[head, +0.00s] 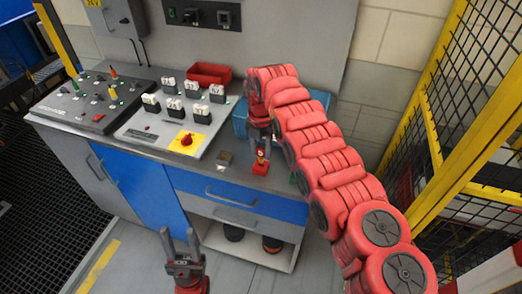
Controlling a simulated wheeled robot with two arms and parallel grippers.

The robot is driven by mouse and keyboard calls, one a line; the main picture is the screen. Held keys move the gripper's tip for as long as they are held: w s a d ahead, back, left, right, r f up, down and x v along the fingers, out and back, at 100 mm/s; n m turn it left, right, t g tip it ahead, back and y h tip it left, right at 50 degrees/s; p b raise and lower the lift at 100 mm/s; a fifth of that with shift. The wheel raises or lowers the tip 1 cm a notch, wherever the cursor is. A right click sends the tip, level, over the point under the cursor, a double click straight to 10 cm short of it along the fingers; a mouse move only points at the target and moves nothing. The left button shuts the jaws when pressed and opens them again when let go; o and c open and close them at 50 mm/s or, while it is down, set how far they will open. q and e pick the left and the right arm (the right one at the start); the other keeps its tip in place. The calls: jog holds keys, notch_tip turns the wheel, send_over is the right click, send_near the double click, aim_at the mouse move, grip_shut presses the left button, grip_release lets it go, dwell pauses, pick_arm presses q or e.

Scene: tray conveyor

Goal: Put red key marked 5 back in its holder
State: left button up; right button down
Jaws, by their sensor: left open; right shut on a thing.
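My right gripper (261,140) points down over the front edge of the worktop, right of the control panel. It is shut on a small red and yellow piece (260,160), likely the red key; no number can be read on it. Directly below is a red block (261,168) on the worktop; I cannot tell whether the two touch. Several black blocks with white numbered labels (172,107) stand in rows on the grey panel; I cannot tell which is marked 5. My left gripper (181,240) is open and empty, low in front of the blue cabinet.
A panel with buttons and levers (92,98) is at left. A red rotary switch on a yellow plate (187,141) sits on the middle panel. A small metal block (224,158) is near the edge. A red tray (209,75) and blue bin (240,118) are behind. Yellow fencing (437,150) stands right.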

aim_at(261, 156)
jog(key=shift+f+b, duration=1.35)
jog(key=shift+f, duration=0.45)
jog(key=shift+c, duration=1.8)
grip_release()
jog(key=shift+r, duration=0.1)
notch_tip(261, 156, up, 5)
jog(key=shift+a+r+b, duration=0.1)
jog(key=shift+b, duration=0.55)
notch_tip(261, 156, up, 4)
jog(key=shift+r+p, duration=0.15)
jog(key=shift+p, duration=0.9)
notch_tip(261, 156, up, 8)
jog(key=p, duration=0.8)
